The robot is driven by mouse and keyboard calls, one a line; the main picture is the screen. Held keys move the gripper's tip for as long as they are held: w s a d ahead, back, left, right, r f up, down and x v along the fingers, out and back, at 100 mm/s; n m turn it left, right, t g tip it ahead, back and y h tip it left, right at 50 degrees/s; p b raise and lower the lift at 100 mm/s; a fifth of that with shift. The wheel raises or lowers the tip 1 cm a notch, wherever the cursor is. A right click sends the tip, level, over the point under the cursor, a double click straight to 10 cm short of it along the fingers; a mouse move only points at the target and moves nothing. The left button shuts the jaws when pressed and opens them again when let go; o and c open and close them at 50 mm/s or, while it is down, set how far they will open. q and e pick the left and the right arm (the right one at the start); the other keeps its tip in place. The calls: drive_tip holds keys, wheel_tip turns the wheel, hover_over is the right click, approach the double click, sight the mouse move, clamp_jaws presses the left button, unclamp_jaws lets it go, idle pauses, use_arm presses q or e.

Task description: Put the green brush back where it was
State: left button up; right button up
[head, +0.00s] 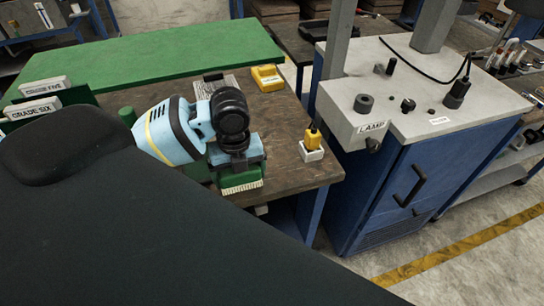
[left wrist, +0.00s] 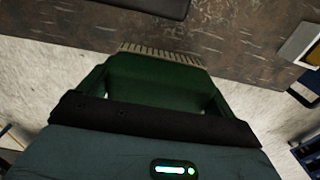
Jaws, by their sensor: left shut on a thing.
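The green brush (head: 240,180) has a dark green body and a row of pale bristles along one edge. My left gripper (head: 237,163) is shut on it, at the near edge of the brown worktable (head: 290,108). In the left wrist view the brush (left wrist: 155,82) sits in the jaws with its bristles pointing toward the table's edge, and pale floor shows on both sides. I cannot tell whether the brush touches the table. My right gripper is not in view.
A yellow tool in a small white holder (head: 312,154) stands at the table's right corner. A yellow block (head: 267,77) lies farther back, beside a green board (head: 150,62). Grade signs (head: 35,108) stand left. A blue cabinet marked LAMP (head: 400,190) stands right.

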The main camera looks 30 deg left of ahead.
use_arm(q)
hover_over(272, 163)
drive_tip(key=shift+f, duration=0.65)
drive_tip(key=shift+f, duration=1.7)
drive_tip(key=shift+f, duration=0.15)
drive_tip(key=o, duration=0.5)
drive_tip(key=shift+f, duration=0.1)
drive_tip(key=shift+o, duration=0.5)
wheel_tip(272, 163, up, 8)
